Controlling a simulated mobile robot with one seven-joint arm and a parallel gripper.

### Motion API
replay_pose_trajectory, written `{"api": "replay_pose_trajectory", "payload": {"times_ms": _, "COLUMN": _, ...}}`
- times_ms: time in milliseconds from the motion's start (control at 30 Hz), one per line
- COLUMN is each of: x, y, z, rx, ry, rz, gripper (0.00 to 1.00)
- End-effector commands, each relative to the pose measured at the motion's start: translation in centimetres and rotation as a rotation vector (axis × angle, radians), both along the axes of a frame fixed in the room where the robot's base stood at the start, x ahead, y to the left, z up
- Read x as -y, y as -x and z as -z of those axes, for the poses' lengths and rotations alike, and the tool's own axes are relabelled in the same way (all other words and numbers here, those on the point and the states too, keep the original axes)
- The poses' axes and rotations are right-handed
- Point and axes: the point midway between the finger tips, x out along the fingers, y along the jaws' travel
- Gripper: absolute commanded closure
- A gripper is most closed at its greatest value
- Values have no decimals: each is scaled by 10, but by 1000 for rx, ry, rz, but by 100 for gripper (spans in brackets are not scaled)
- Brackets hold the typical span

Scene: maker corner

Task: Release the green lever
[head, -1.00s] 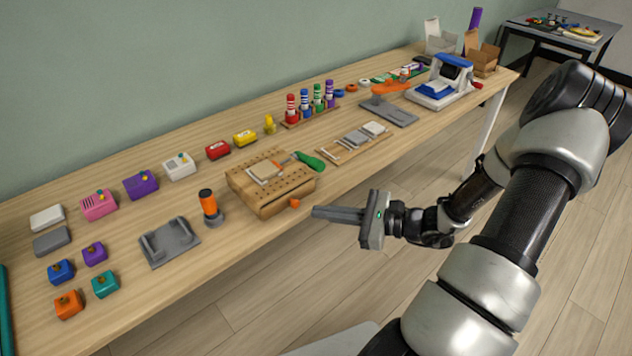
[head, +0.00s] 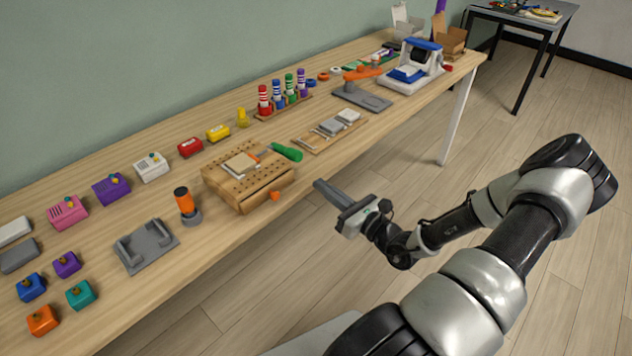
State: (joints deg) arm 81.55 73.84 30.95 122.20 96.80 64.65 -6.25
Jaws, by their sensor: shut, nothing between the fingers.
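The green lever (head: 286,152) has a rounded green handle on a short stem. It stands out to the right from the top of a wooden block with rows of holes (head: 228,186), near the table's front edge. An orange knob (head: 275,195) is on the block's front. My gripper (head: 318,184) is shut and empty, just off the front edge of the table, to the right of and below the lever in the picture. It is apart from both lever and block and points up and left.
A rack of coloured markers (head: 282,107) stands behind. The floor in front is clear.

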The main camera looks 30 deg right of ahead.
Motion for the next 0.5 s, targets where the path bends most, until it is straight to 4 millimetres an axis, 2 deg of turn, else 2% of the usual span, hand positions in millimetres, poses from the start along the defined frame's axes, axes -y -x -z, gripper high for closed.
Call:
{"api": "replay_pose_trajectory", "payload": {"times_ms": 300, "x": -19, "y": -55, "z": -2, "rx": 3, "ry": 0, "rz": -3, "gripper": 100}}
{"api": "replay_pose_trajectory", "payload": {"times_ms": 500, "x": -25, "y": -77, "z": -4, "rx": 2, "ry": 1, "rz": -2, "gripper": 100}}
